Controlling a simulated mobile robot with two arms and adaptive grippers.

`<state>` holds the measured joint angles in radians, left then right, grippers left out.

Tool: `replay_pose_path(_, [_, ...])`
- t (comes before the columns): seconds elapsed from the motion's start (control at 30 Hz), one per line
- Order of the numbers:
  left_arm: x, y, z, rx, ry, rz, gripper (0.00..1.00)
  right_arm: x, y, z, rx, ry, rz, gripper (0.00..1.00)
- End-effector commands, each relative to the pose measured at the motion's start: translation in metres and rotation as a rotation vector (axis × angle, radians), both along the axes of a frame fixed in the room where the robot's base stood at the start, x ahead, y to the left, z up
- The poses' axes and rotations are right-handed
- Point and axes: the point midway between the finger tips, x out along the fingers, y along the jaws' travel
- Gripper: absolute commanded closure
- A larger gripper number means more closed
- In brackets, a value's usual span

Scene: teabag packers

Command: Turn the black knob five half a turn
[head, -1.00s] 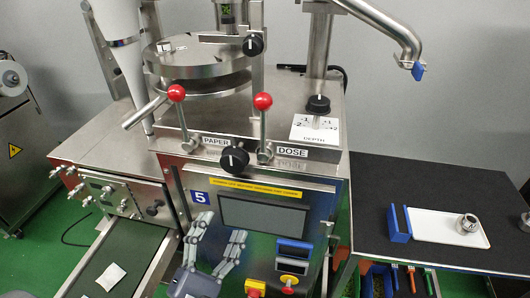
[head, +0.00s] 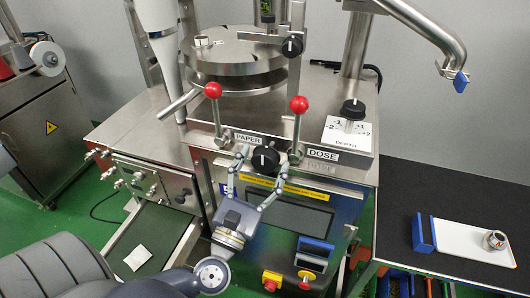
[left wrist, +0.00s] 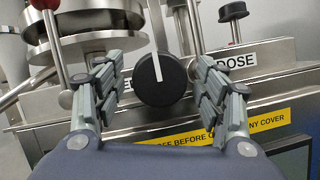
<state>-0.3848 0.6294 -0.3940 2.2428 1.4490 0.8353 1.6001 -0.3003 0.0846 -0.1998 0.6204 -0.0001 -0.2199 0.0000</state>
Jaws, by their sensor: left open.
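The black knob (head: 265,160) sits on the machine's front face between the PAPER and DOSE labels, with a white pointer line running roughly upright. In the left wrist view the knob (left wrist: 161,82) is between the fingers, its line pointing up. My left gripper (head: 267,155) is open, reaching up from below, with one finger on each side of the knob. In the left wrist view a gap shows between the knob and each finger of the gripper (left wrist: 158,70). The blue 5 label (head: 228,189) is partly hidden by my gripper. My right gripper is not in view.
Red-balled levers (head: 299,105) stand on both sides of the knob; the left one (head: 212,90) is near a finger. Other black knobs are on the disc post (head: 292,45) and depth plate (head: 352,110). A screen (head: 292,217) lies below. A white tray (head: 475,242) is at right.

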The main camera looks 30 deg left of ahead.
Motion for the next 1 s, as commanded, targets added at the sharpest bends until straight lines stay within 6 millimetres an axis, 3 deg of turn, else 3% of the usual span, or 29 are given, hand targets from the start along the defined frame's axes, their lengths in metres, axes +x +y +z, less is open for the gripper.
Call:
replay_pose_path(0.2, [0.015,0.002,0.006,0.0,0.0,-0.001,0.35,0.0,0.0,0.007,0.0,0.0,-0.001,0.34])
replay_pose_path(0.5, [0.016,0.002,0.006,0.0,0.001,-0.001,0.35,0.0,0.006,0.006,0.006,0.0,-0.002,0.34])
replay_pose_path(0.7, [0.016,0.002,0.006,0.0,0.001,-0.001,0.78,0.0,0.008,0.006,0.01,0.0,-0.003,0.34])
replay_pose_path(0.87, [0.016,0.002,0.006,0.004,0.002,0.0,0.8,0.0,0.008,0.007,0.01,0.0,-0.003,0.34])
replay_pose_path(1.0, [0.016,0.002,0.01,0.091,0.025,0.001,0.8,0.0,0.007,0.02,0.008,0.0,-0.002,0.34])
